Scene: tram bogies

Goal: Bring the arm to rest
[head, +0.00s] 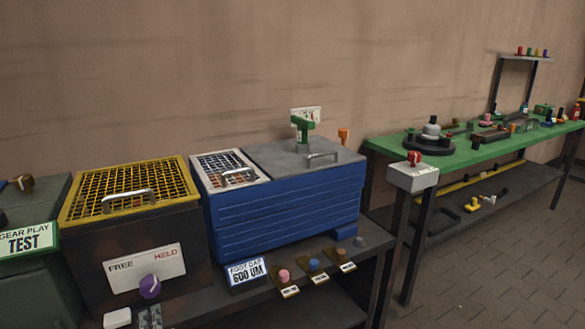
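Neither of my arms shows in the head view, and no gripper is in sight. How the arm is held cannot be told from this frame. In front of me stands a dark bench (340,290) with a blue ribbed box (285,217) on it. Left of the blue box is a dark box with a yellow mesh lid (125,188) and a purple knob (150,287) on a FREE / HELD plate (128,265).
A green-topped workbench (480,152) with several parts runs along the wall at the right. A grey post box with a red knob (414,176) stands between the benches. Pink (283,275) and blue buttons line the dark bench's front. The paved floor (490,265) at the right is clear.

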